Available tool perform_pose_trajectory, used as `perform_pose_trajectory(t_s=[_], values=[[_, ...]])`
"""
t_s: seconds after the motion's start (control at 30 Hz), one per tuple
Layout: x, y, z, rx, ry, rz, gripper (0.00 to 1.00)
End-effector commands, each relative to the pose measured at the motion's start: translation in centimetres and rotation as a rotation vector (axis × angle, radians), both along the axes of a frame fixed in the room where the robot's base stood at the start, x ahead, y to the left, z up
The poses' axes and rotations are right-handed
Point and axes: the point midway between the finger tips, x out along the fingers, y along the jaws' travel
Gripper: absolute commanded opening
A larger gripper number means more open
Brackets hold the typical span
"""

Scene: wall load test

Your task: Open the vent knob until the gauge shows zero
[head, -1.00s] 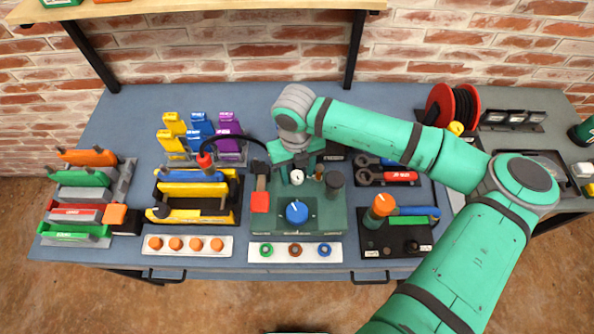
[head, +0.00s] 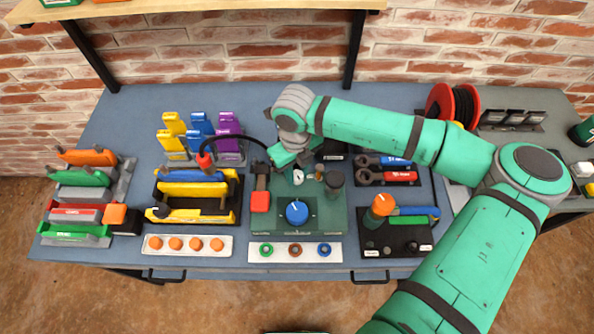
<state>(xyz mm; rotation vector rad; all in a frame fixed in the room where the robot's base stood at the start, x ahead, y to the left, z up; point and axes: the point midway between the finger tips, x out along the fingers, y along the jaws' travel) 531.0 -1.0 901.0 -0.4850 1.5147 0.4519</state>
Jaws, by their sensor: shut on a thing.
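A green test panel (head: 334,222) lies on the bench. A big blue knob with a white pointer line (head: 297,212) sits at its front. A small white gauge (head: 299,178) is near the panel's back; its needle is too small to read. My gripper (head: 292,168) points down at the panel's back, right behind the gauge. It is shut on what seems to be the vent knob, which the fingers and wrist hide. A small brass fitting (head: 319,174) and a dark round cap (head: 335,180) stand just right of the gauge.
An orange-topped post (head: 383,205) stands to the right. A white strip with coloured rings (head: 310,251) lies in front. Wrenches lie at the back right.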

Motion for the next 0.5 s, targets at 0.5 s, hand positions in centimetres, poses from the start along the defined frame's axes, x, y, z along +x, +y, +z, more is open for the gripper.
perform_pose_trajectory(t_s=[0.5], values=[[0.2, 0.01, 0.11, 0.001, -0.006, 0.49, 0.05]])
